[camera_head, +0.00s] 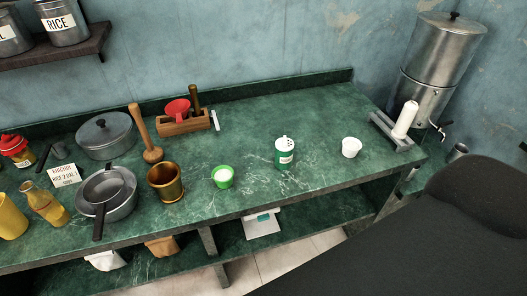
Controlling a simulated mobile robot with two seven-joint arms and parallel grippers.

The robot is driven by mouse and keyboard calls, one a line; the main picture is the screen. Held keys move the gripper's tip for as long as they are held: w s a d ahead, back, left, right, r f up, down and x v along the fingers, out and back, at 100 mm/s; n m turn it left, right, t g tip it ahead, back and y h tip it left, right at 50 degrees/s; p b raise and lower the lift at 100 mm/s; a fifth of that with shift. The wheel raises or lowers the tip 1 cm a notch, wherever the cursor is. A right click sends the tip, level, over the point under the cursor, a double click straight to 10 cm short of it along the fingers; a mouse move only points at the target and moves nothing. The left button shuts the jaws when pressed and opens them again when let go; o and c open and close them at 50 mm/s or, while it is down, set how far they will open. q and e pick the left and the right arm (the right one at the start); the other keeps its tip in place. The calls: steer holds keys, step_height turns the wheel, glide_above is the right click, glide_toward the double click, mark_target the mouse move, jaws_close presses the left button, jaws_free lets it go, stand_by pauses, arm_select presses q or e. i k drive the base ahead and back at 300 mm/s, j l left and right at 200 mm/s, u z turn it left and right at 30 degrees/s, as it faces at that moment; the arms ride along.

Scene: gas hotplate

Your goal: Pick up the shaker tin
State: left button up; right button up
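The shaker tin (285,153) stands upright on the green marbled counter (315,115), right of the middle of the head view. It has a green body with a pale label and a white domed top with dark holes. Nothing touches it. A green cup with white contents (222,177) stands to its left and a small white cup (351,147) to its right, both apart from it. Neither of my grippers shows in the head view. A large dark part of my own body covers the lower right.
A brass mortar (165,182), a pan (107,195), a lidded pot (105,136) and bottles crowd the counter's left. A wooden rack (184,122) stands at the back. A white roll on a grey holder (404,122) and a metal urn (430,70) are at right. Clear counter lies behind the tin.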

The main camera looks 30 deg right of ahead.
mark_target(282, 160)
steer(key=k+l+u, duration=0.1)
steer(key=l+u, duration=0.2)
steer(key=l, duration=0.15)
steer(key=k+l+u, duration=0.15)
steer(key=l+u, duration=0.2)
steer(key=k+l, duration=0.2)
steer(key=l, duration=0.2)
steer(key=k+l+u, duration=0.1)
steer(key=l, duration=0.35)
steer(key=k+l, duration=0.25)
steer(key=l, duration=0.15)
steer(key=k+l+u, duration=0.1)
steer(key=l, duration=0.3)
steer(key=k, duration=0.1)
